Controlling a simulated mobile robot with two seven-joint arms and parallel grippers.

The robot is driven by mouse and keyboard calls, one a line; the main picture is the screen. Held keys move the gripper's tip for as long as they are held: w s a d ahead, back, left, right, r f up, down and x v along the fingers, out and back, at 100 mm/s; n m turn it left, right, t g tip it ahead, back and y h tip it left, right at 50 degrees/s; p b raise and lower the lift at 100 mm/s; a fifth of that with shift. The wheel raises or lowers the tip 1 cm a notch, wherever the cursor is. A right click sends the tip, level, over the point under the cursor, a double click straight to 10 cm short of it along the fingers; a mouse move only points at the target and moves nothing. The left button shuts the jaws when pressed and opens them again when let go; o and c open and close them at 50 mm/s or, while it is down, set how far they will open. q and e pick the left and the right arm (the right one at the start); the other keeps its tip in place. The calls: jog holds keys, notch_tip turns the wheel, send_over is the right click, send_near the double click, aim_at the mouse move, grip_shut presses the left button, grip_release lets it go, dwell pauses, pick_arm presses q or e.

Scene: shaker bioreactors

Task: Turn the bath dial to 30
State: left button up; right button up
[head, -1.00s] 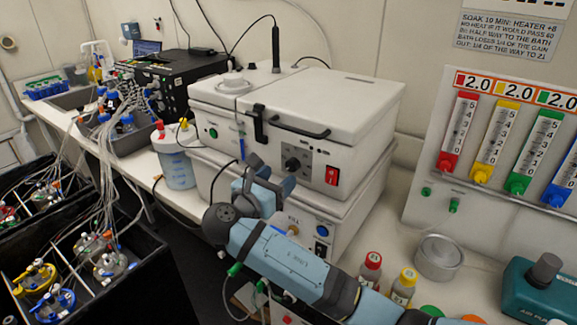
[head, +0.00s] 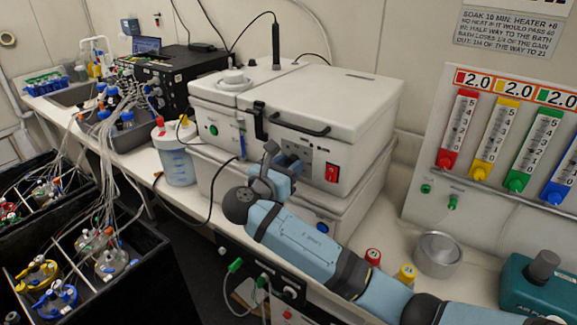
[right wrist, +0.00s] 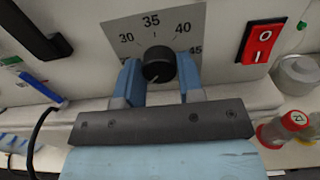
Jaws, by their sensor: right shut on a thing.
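The bath dial (right wrist: 158,64) is a round black knob on a grey scale plate (right wrist: 180,20) on the front of the white water bath (head: 285,110). In the right wrist view the plate reads 30 at left, 35 at top, 40 and 45 at right. My right gripper (right wrist: 160,80) has its blue fingers on either side of the dial, shut on it. Where the dial points is not clear. In the head view the right gripper (head: 290,162) covers most of the dial. My left gripper is not in view.
A red switch (right wrist: 260,43) is just right of the dial plate. A black latch (head: 260,120) and handle (head: 300,128) are above. Bottles with red (head: 373,256) and yellow caps and a metal pot (head: 438,254) stand at right on the bench.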

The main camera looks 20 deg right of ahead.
jog(key=shift+m, duration=0.3)
jog(key=shift+m, duration=0.8)
jog(key=shift+m+p, duration=0.3)
jog(key=shift+m, duration=1.5)
jog(key=m+b, duration=0.1)
jog(key=m, duration=0.1)
jog(key=shift+m, duration=0.3)
jog(key=m+b, duration=0.2)
jog(key=m, duration=0.1)
jog(key=shift+f+m, duration=0.1)
jog(key=shift+m, duration=0.2)
jog(key=m+b, duration=0.3)
jog(key=m, duration=0.1)
jog(key=shift+m+b, duration=0.65)
jog(key=shift+m, duration=0.15)
jog(key=shift+r, duration=0.2)
